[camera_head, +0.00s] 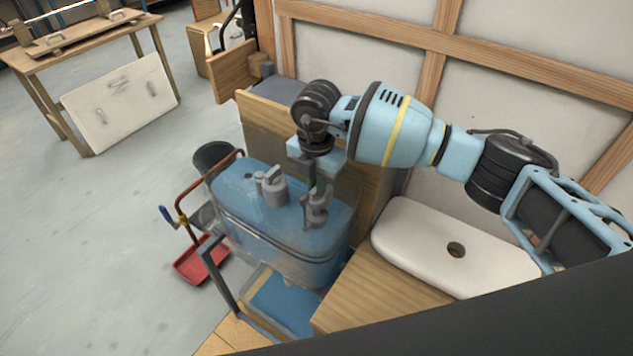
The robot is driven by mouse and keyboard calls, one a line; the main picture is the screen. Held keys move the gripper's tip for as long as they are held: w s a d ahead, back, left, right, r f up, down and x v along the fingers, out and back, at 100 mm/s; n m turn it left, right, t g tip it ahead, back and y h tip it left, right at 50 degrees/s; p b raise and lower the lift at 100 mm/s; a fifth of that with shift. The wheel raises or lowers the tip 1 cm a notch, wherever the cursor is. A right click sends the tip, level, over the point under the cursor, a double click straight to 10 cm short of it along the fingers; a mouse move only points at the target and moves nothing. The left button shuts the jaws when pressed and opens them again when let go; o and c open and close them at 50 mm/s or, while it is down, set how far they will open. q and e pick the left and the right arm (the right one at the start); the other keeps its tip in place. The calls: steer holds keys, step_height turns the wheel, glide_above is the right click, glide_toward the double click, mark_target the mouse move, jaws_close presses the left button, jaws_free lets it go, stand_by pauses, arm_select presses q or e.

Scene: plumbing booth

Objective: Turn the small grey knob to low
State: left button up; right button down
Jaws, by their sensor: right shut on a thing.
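One grey fitting (273,189) stands free on the left, with a small cap and side arm. My right gripper (317,186) reaches down from above over the tank's right part. It is shut on the upper part of the second grey fitting, the small grey knob (317,208). The fingers hide much of the knob, so I cannot read its setting. My left gripper is not in view.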

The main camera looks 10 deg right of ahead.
steer(key=shift+r, duration=0.1)
steer(key=c, duration=1.7)
jaws_free()
steer(key=shift+c, duration=0.2)
steer(key=shift+r, duration=3.9)
